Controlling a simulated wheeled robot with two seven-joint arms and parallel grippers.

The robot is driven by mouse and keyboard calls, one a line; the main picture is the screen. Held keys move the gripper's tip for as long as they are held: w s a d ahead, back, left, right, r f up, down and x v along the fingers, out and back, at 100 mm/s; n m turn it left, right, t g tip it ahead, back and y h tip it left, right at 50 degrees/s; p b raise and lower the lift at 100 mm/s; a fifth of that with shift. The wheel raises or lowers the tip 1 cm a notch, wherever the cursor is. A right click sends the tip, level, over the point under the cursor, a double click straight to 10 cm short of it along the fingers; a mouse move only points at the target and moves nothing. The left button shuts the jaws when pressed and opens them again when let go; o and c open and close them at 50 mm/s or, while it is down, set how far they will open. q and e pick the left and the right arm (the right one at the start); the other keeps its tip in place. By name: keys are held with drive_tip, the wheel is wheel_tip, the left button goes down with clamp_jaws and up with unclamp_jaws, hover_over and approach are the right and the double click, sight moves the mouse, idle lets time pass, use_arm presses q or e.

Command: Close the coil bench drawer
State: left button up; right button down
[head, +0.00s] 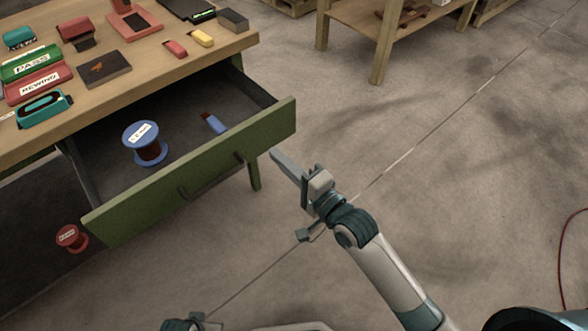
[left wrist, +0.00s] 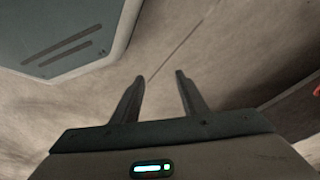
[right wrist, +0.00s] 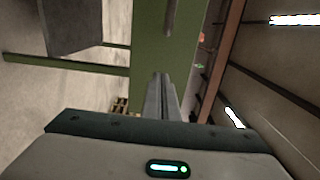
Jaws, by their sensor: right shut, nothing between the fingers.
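The coil bench drawer stands open, pulled out from the wooden bench (head: 150,75). Its green front panel (head: 265,132) carries a dark bar handle (head: 212,180). A blue spool (head: 145,145) and a small blue item (head: 214,123) lie inside. My right gripper (head: 274,154) is shut and empty, its tips close to the right part of the panel; I cannot tell whether they touch. In the right wrist view the shut fingers (right wrist: 160,78) point at the green panel (right wrist: 148,50). My left gripper (left wrist: 158,75) is open and empty above the floor.
The bench top holds a green PASS block (head: 30,62), a red REWIND block (head: 38,85) and several other small items. A red spool (head: 72,238) sits low below the drawer's left end. Another wooden table (head: 350,12) stands at the back.

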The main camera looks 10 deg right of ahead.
sight(259, 139)
drive_tip(key=x, duration=0.3)
drive_tip(key=shift+w+a, duration=0.15)
drive_tip(key=shift+w, duration=0.15)
drive_tip(key=shift+w+a, duration=0.25)
drive_tip(key=shift+w, duration=0.15)
use_arm(q)
drive_tip(key=shift+w+f, duration=0.1)
drive_tip(key=shift+w, duration=0.4)
drive_tip(key=shift+s, duration=0.1)
